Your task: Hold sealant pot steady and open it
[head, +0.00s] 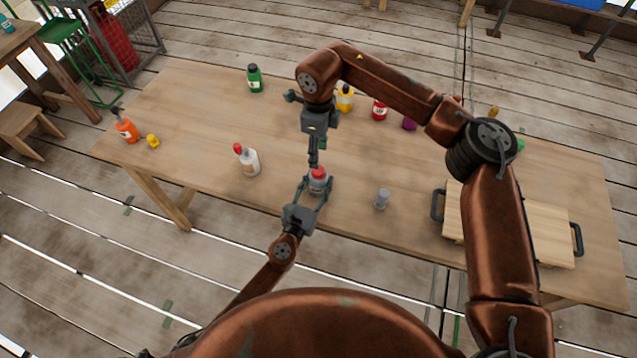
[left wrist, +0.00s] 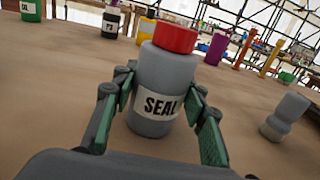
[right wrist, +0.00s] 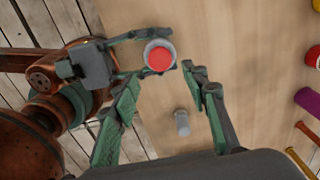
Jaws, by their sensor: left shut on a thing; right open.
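The sealant pot (head: 317,185) is a grey pot with a red cap (head: 318,173), standing upright near the table's front edge. In the left wrist view the pot (left wrist: 160,85) shows a label reading "SEAL". My left gripper (head: 316,188) is shut on the pot's body, with a green pad on each side. My right gripper (head: 314,163) points down just above the cap. It is open and empty; in the right wrist view the cap (right wrist: 159,57) shows beyond its spread fingers, which look apart from it.
A small grey bottle (head: 381,198) stands right of the pot, and a white bottle (head: 248,162) with a red cap stands left. A wooden board (head: 510,225) with dark handles lies at the right. Green (head: 254,80), yellow (head: 345,100) and red (head: 380,110) bottles stand along the back.

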